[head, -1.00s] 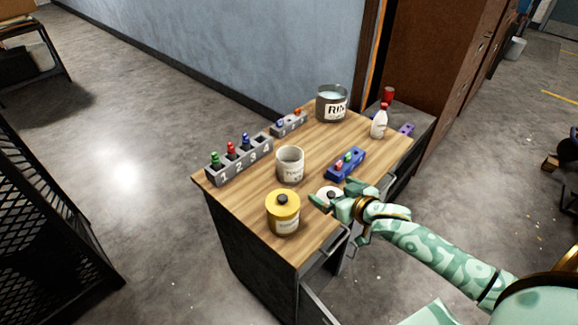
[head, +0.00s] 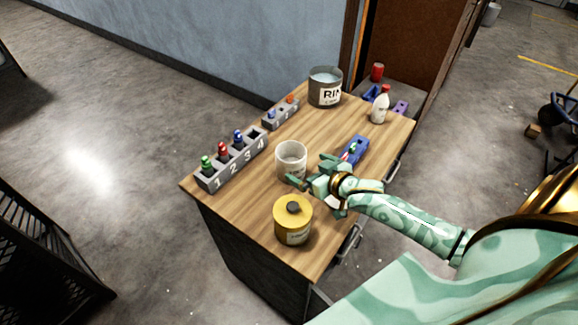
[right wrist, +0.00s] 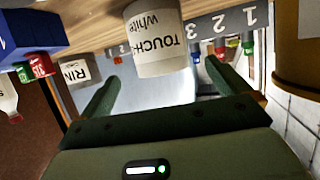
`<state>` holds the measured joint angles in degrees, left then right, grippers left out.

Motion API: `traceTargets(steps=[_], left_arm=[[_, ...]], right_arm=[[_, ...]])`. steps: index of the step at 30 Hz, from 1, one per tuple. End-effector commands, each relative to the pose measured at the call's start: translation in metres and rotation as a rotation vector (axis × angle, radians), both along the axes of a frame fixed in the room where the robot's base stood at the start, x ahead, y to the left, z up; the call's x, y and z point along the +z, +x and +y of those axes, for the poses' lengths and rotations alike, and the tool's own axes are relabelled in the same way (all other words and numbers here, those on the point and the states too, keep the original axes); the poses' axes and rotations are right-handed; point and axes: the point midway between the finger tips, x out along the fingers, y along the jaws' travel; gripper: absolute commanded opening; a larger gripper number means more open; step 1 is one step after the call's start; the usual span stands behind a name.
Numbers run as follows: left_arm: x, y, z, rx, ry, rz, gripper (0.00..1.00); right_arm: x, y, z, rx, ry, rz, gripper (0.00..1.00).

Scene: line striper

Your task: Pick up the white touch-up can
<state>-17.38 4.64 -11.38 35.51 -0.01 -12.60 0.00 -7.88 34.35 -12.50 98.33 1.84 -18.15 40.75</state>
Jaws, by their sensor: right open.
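The white touch-up can (head: 291,158) stands upright on the wooden cabinet top. It also shows in the right wrist view (right wrist: 158,42), upside down in the picture, with its "TOUCH-" and "white" label facing the camera. My right gripper (head: 312,173) is just to the right of and in front of the can, its fingers pointing at it. In the right wrist view the two fingers (right wrist: 163,82) are spread apart, with the can beyond and between them. Nothing shows held between them. My left gripper is not in view.
A yellow can (head: 293,222) stands close in front of the gripper. A blue tray (head: 355,149) lies to the right. A numbered grey rack (head: 233,165) is left. A rinse can (head: 325,88) and a white bottle (head: 380,106) stand at the back. Something white is mostly hidden under my gripper.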

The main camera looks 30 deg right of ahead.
Motion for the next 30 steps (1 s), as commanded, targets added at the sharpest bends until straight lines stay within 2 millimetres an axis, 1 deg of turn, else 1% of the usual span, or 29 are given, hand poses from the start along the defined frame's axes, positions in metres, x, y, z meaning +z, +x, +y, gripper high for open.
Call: traceTargets(steps=[1,3,6,11,15,18,21,27,28,29,30], left_arm=[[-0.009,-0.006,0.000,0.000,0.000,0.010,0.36],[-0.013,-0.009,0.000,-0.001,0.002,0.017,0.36],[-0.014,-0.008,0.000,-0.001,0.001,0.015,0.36],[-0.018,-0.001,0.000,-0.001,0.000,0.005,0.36],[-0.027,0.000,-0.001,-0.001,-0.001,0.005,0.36],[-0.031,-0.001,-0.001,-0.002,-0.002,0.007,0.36],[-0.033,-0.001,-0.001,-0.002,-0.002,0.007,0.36],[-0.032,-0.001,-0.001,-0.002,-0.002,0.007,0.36],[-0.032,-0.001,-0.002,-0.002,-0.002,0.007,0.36],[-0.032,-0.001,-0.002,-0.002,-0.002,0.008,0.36],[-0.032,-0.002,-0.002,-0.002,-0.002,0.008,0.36]], right_arm=[[-0.016,0.000,0.000,-0.002,0.001,0.002,1.00],[-0.027,0.001,0.000,-0.002,0.001,0.001,1.00],[-0.028,0.012,0.001,0.000,0.000,-0.003,1.00],[-0.033,0.025,0.002,0.000,0.000,-0.003,1.00],[-0.043,0.049,0.004,-0.001,-0.001,-0.004,1.00],[-0.049,0.062,0.006,-0.001,-0.001,-0.002,1.00],[-0.051,0.069,0.007,-0.001,-0.001,-0.002,1.00],[-0.050,0.070,0.007,0.000,0.000,-0.002,1.00],[-0.050,0.070,0.007,0.000,0.000,-0.002,0.97],[-0.050,0.070,0.007,0.000,0.000,-0.002,0.89],[-0.050,0.070,0.007,0.000,0.000,-0.002,0.78]])
